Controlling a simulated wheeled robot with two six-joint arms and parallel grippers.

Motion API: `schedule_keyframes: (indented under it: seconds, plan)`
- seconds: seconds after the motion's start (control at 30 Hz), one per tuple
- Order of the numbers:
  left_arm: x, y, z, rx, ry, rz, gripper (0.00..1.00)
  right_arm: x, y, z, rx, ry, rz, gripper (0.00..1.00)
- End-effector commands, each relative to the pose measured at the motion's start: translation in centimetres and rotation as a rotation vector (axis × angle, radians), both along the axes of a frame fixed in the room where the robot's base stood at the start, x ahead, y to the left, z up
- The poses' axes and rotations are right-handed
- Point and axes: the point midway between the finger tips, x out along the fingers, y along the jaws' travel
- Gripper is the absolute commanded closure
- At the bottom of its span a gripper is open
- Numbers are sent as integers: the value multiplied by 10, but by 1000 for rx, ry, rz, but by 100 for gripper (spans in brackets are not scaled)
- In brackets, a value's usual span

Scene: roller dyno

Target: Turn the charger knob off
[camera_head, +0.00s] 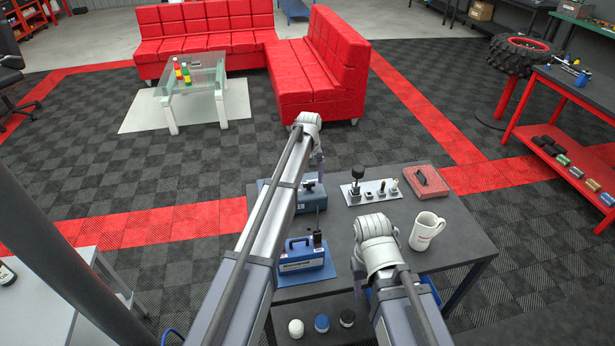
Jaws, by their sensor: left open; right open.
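A blue box with a handle on top (298,262), which looks like the charger, stands on the dark table (345,240) left of my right wrist. Its knob cannot be made out. My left arm crosses the picture from the bottom. Its gripper (318,168) hangs at the arm's far end, above the back of the table, small and partly hidden by its own wrist. My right gripper (358,268) is low over the table, right of the blue box and apart from it, mostly hidden under its wrist. Both grippers look empty.
A grey-blue case (312,197) lies behind the blue box, partly covered by my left arm. A metal plate with upright fittings (370,192), a red case (426,182) and a white mug (427,231) occupy the table's right side. Several round items sit on the lower shelf (321,323).

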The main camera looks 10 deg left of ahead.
Motion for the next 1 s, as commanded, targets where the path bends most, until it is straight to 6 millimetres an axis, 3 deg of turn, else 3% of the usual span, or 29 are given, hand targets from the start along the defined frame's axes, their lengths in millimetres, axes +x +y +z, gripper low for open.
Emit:
schedule_keyframes:
  seconds: [0.5, 1.0]
  plan:
    - [1, 1, 66, 0, 0, 1, 15, 1, 0, 66, 0, 0, 0, 50]
    - [2, 2, 70, 0, 0, 1, 15, 1, 0, 70, 0, 0, 1, 50]
